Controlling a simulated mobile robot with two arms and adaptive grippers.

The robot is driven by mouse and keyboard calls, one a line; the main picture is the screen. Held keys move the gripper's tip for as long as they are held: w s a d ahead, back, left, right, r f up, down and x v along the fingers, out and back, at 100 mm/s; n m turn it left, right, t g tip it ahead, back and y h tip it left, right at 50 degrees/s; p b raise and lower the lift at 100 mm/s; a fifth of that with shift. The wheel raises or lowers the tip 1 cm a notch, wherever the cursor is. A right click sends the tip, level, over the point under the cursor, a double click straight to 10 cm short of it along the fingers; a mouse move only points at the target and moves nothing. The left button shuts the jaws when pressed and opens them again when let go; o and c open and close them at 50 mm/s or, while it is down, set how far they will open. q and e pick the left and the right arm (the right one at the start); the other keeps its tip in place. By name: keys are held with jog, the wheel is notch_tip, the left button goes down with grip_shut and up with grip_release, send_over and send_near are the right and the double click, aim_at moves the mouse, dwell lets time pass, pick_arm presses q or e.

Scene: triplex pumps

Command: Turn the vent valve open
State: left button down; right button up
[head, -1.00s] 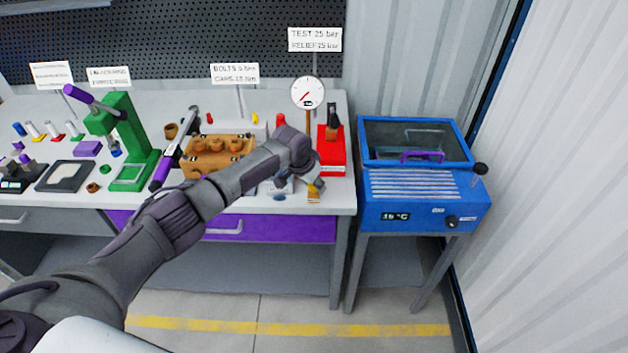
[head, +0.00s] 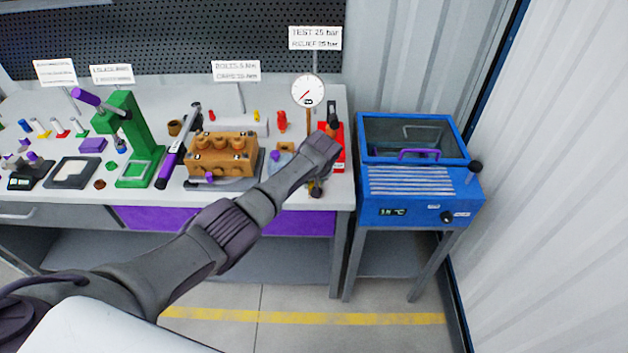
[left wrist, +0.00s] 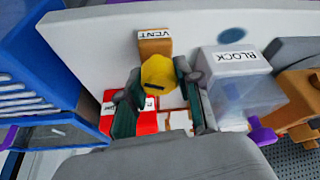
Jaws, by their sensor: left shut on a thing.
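The vent valve has a yellow knob (left wrist: 158,72) beside a brass-coloured block labelled VENT (left wrist: 155,42), seen in the left wrist view. My left gripper (left wrist: 158,80) has one dark finger on each side of the yellow knob and is shut on it. In the head view my left wrist hangs over the front right corner of the bench, and the gripper (head: 316,187) is small and partly hidden by the arm. The knob's turn angle cannot be read for sure. My right gripper is not in view.
A clear block labelled BLOCK (left wrist: 240,85) stands close beside the knob. A red unit (left wrist: 141,121) lies near the fingers. A gauge (head: 308,91) rises behind the wrist. The brown pump block (head: 222,155) is to the left, a blue bath (head: 420,195) to the right.

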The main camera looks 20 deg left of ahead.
pick_arm(q)
jog(key=n+b, duration=0.1)
jog(key=n+y, duration=0.1)
jog(key=shift+f+n+g+b, duration=0.2)
jog(key=shift+n+g+b, duration=0.1)
jog(key=shift+n+b, duration=0.1)
jog(key=shift+n+g+b, duration=0.4)
jog(key=shift+n+b, duration=0.6)
jog(key=shift+n, duration=0.2)
jog(key=shift+r+n+y+b, duration=0.15)
jog(key=shift+n+y+b, duration=0.15)
jog(key=shift+n+b, duration=0.1)
jog(key=c, duration=0.8)
grip_release()
jog(key=shift+r, duration=0.1)
jog(key=v, duration=1.2)
jog(key=shift+w+d, duration=0.1)
